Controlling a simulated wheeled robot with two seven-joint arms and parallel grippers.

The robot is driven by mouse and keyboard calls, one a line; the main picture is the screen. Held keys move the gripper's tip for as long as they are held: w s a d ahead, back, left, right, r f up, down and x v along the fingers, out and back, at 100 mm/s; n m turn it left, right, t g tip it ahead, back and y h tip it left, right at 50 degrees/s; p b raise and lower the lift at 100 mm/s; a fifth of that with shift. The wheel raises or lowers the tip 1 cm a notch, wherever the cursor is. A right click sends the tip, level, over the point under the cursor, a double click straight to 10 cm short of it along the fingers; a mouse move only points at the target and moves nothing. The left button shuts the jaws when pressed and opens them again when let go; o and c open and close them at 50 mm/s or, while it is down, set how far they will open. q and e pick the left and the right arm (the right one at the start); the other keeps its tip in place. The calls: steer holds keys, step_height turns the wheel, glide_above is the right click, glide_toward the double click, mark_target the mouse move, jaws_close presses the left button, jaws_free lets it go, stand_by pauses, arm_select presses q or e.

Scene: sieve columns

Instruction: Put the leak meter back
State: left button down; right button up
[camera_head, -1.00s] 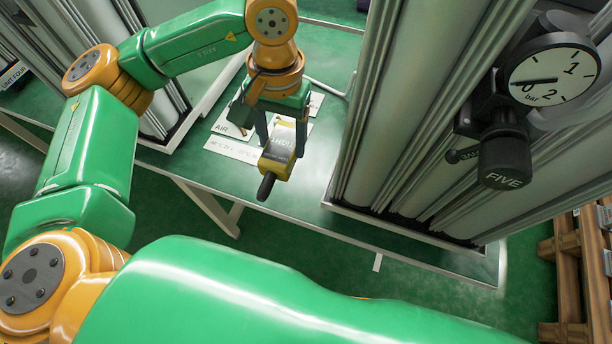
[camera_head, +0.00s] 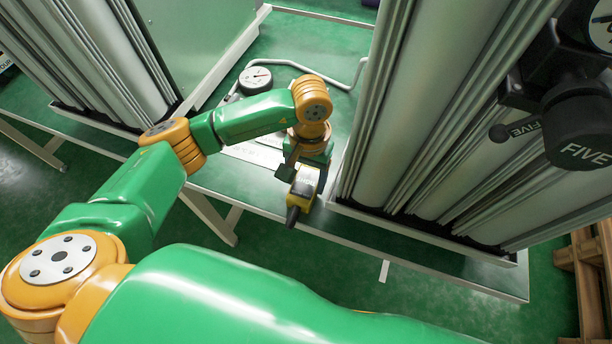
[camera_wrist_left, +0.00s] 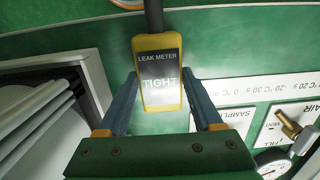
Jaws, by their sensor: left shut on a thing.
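The leak meter (camera_head: 301,188) is a small yellow box with a dark face and a black probe. My left gripper (camera_head: 308,172) is shut on it and holds it near the front edge of the green table (camera_head: 265,196). In the left wrist view the leak meter (camera_wrist_left: 160,108) sits between the two fingers of the left gripper (camera_wrist_left: 163,92). Its face reads "LEAK METER" and "TIGHT", and its probe points away from the gripper. I cannot tell whether the meter touches the table. My right gripper is not in view.
Tall grey columns (camera_head: 420,110) stand close to the right of the gripper, with a black knob marked FIVE (camera_head: 583,140). A round gauge (camera_head: 255,79) and a bent pipe are behind the arm. White label plates (camera_wrist_left: 238,120) lie on the table. More columns stand left.

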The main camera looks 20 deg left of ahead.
arm_select(q)
steer(key=shift+f, duration=0.15)
steer(key=shift+c, duration=1.7)
jaws_free()
step_height(320, 180, up, 12)
steer(key=shift+w+r+b, duration=0.2)
steer(key=shift+w+b, duration=0.15)
steer(key=shift+b, duration=0.05)
